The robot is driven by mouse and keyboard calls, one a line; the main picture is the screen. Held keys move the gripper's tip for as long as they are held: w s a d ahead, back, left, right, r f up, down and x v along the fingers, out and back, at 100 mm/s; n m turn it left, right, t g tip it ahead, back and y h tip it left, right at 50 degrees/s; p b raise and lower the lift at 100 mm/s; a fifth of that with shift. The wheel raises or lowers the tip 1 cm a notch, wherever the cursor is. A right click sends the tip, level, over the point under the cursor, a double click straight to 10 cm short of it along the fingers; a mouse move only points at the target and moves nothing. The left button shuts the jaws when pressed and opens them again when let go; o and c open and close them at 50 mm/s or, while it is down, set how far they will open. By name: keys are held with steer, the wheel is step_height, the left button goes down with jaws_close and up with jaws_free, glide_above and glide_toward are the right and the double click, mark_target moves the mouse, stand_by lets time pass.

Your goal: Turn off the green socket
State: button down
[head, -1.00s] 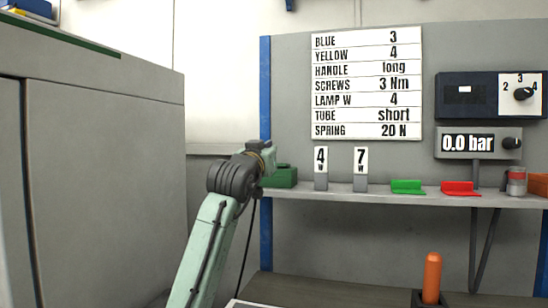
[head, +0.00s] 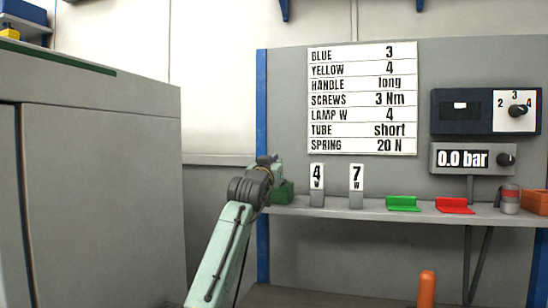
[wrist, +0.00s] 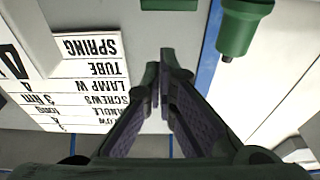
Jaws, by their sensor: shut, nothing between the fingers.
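In the wrist view my gripper (wrist: 158,76) is shut and empty, with its dark fingers together in front of the grey panel. In the head view my arm reaches toward the left end of the shelf, and the wrist hides most of the gripper. A dark green block (head: 286,193) stands on the shelf there, partly behind my wrist. A dark green cylindrical part with a small nub (wrist: 238,28) shows at the upper right of the wrist view, apart from the fingers. I cannot tell whether either is the green socket. No switch on them can be made out.
The shelf (head: 330,211) also holds two number tags, a bright green holder (head: 403,204), a red holder (head: 455,206) and a canister (head: 510,199). A lettered chart (head: 362,100) and dial boxes (head: 487,111) are on the panel. A grey cabinet (head: 100,190) stands at left.

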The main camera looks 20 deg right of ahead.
steer(key=shift+s+a+f, duration=0.1)
steer(key=shift+a+f, duration=0.05)
steer(key=shift+f, duration=1.2)
steer(key=shift+f, duration=0.1)
